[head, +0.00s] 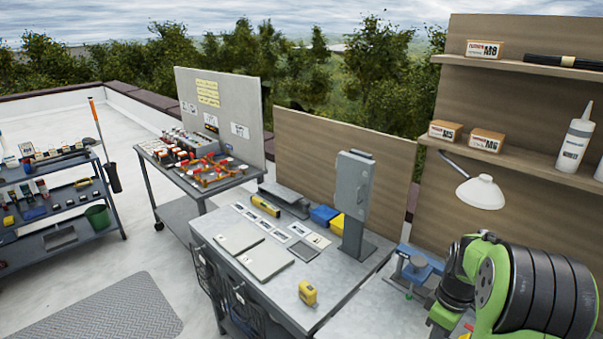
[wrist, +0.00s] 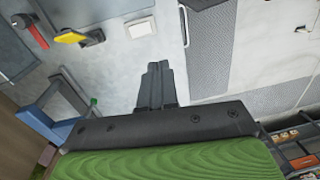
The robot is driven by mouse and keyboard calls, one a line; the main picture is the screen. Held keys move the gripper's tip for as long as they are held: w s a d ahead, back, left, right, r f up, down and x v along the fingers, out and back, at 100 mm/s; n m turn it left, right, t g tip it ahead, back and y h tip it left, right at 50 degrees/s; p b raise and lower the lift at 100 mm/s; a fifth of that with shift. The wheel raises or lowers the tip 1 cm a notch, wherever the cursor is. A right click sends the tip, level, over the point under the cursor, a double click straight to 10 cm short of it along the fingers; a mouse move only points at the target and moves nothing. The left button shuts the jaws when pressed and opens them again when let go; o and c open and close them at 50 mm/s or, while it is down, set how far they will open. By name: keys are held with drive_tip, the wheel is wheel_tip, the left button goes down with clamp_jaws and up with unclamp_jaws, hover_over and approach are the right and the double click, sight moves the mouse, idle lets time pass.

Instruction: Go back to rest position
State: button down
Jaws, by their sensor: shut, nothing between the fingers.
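My gripper (wrist: 157,85) shows in the wrist view, with its two dark fingers together and nothing between them. It points away from the green and black wrist housing and appears clear of the surfaces beyond it. In the head view my green and black arm is folded at the lower right, and I cannot make out the fingers there. No task object is named. The workbench (head: 232,275) lies left of the arm, with a grey switch box (head: 352,195) on a stand at its back right corner.
A yellow tape measure (head: 307,292) sits at the bench's front right. A blue vise-like fixture (head: 415,270) stands close to my arm. A white lamp (head: 480,192) hangs above it, below the shelves (head: 530,155). Open floor with a grey mat (head: 105,308) lies left of the bench.

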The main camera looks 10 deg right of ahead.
drive_tip(key=s+a+r+m+t+h, duration=0.1)
drive_tip(key=s+a+r+m+t, duration=0.1)
drive_tip(key=a+r, duration=0.6)
drive_tip(key=s+a+r+m+t, duration=0.2)
drive_tip(key=s+a+r, duration=0.1)
drive_tip(key=s+a, duration=0.3)
drive_tip(key=s+a+r+m+t, duration=0.2)
drive_tip(key=s+a, duration=0.4)
drive_tip(key=s, duration=0.3)
wheel_tip(320, 180, up, 2)
drive_tip(key=shift+r+m, duration=0.15)
drive_tip(key=shift+m, duration=0.35)
drive_tip(key=shift+s, duration=0.1)
